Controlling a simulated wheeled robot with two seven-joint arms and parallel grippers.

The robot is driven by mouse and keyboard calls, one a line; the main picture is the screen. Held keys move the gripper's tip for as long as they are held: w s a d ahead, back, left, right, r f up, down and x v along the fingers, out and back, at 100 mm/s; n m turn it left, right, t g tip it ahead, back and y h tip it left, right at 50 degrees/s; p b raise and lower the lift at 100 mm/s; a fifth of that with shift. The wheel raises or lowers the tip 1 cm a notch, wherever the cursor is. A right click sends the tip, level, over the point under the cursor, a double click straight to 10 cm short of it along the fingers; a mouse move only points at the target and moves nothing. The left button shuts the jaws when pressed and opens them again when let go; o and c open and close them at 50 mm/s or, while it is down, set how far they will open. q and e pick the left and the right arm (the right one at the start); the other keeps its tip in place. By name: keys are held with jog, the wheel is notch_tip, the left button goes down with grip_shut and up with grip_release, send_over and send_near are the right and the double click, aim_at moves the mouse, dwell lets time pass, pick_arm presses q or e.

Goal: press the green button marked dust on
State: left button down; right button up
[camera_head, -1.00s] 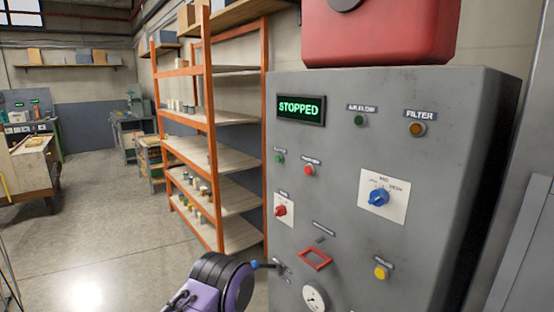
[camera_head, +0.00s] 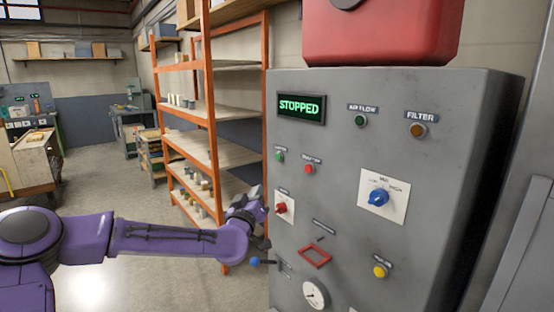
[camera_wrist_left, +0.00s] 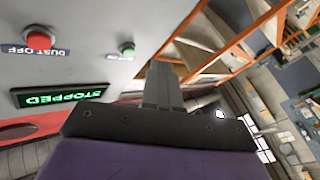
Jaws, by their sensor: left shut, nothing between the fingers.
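The grey control panel (camera_head: 345,130) stands at the right in the head view. A small green button (camera_head: 279,156) sits on its upper left, left of a red button (camera_head: 309,169); the labels above them are too small to read there. In the left wrist view the green button (camera_wrist_left: 127,49) shows near the red button (camera_wrist_left: 40,38), whose label reads DUST OFF. The green button's label is mostly cut off. My left gripper (camera_head: 256,200) is shut and empty, by the panel's left edge, below the green button. Its fingers (camera_wrist_left: 163,85) point past the panel's edge, apart from the button.
The display (camera_head: 301,107) reads STOPPED. A red knob (camera_head: 281,208), a blue dial (camera_head: 379,198), a yellow button (camera_head: 380,271) and a blue-tipped lever (camera_head: 256,262) are also on the panel. An orange shelf rack (camera_head: 211,130) stands close left of it.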

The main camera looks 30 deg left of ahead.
aim_at(278, 156)
pick_arm(q)
jog(key=a+r+n+t+y, duration=0.1)
jog(key=a+r+y, duration=0.1)
jog(key=a+r, duration=0.2)
notch_tip(278, 156, up, 3)
jog(key=shift+s+r, duration=0.1)
jog(key=shift+s, duration=0.3)
jog(key=shift+w, duration=0.1)
jog(key=w+d, duration=0.3)
jog(key=w, duration=0.5)
jog(key=shift+d, duration=0.1)
dwell(1.4)
jog(key=shift+w+d, duration=0.2)
jog(key=shift+w, duration=0.15)
